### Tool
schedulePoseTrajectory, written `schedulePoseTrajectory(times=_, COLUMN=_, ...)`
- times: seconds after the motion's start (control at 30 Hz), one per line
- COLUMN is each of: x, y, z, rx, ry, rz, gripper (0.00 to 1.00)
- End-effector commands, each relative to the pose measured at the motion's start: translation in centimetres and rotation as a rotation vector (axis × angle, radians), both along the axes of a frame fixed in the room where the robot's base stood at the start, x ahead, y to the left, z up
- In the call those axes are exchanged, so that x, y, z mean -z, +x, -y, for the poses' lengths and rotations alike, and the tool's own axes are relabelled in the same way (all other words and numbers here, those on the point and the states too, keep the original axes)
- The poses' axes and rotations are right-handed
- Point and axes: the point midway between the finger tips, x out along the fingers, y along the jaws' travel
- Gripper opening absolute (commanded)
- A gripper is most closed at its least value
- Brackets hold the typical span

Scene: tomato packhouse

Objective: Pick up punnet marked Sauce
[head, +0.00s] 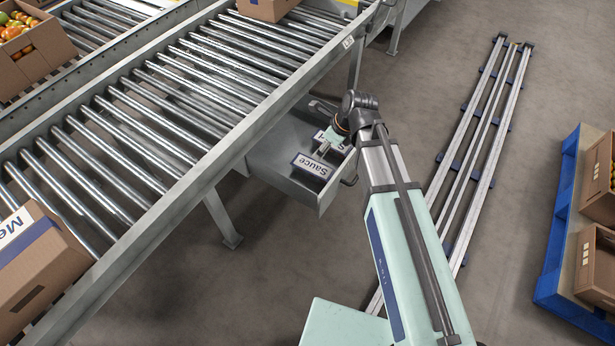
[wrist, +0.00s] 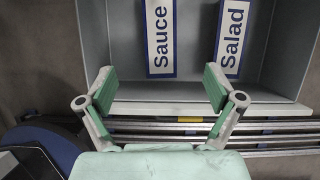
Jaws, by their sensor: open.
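A flat white plate with a blue border reading Sauce (head: 312,166) lies in an open grey drawer (head: 285,190) under the conveyor. It also shows in the wrist view (wrist: 160,40), near the drawer's middle. I see no punnet walls or fruit there, only the plate. A second plate reading Salad (wrist: 232,38) lies to its right; in the head view my arm partly covers it. My gripper (wrist: 159,87) is open and empty, its two green-padded fingers spread at the drawer's front edge, apart from both plates. The Sauce plate lies beyond the gap between the fingers.
The roller conveyor (head: 150,115) runs above and left of the drawer. A cardboard box (head: 38,270) stands on it at lower left, another (head: 268,8) at the top. Floor rails (head: 475,150) and a blue pallet (head: 560,220) lie right. Bare floor lies between.

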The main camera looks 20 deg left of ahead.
Motion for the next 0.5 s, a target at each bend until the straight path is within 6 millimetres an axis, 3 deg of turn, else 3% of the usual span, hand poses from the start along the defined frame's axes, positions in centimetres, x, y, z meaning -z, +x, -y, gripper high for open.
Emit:
schedulePoseTrajectory(times=0.3, x=6.2, y=0.5, z=-2.3, rx=-0.002, ry=-0.002, rz=-0.002, gripper=0.92)
schedulePoseTrajectory(times=0.5, x=9.2, y=0.8, z=-3.6, rx=-0.003, ry=-0.002, rz=-0.001, gripper=0.92)
